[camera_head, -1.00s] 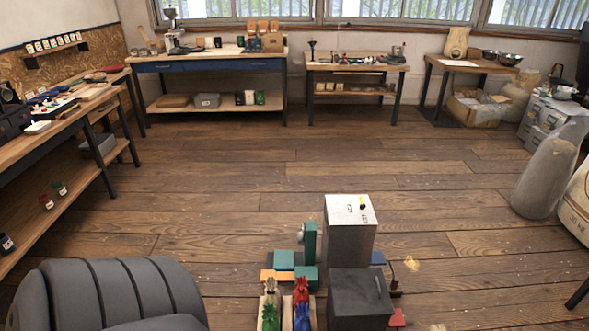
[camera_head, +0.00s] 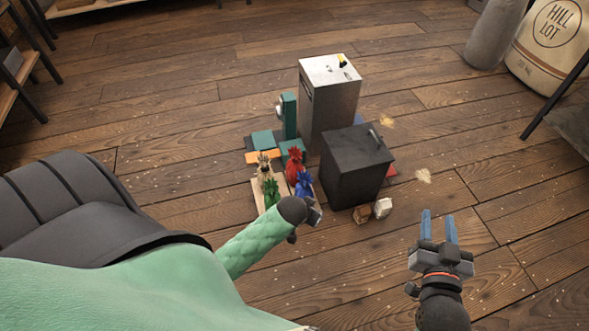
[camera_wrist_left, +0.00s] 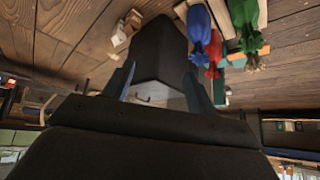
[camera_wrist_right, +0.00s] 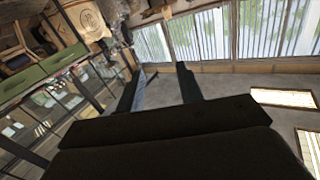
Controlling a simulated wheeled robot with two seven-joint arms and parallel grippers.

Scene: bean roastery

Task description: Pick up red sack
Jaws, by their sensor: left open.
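The red sack (camera_head: 294,162) stands in a small cluster with a blue sack (camera_head: 304,184), a green sack (camera_head: 271,193) and a tan sack (camera_head: 264,162). The red sack also shows in the left wrist view (camera_wrist_left: 213,52), to the right of the fingers. My left gripper (camera_head: 313,215) is just in front of the cluster, close to the blue sack; it is partly hidden by its wrist. In the left wrist view its fingers (camera_wrist_left: 159,70) are apart and empty. My right gripper (camera_head: 438,215) is open and empty over the floor at the right.
A dark box (camera_head: 355,165) stands right of the sacks, with a taller metal box (camera_head: 328,95) behind it. Two small blocks, one brown (camera_head: 362,214) and one pale (camera_head: 383,208), lie before the dark box. A big sack (camera_head: 555,45) stands far right.

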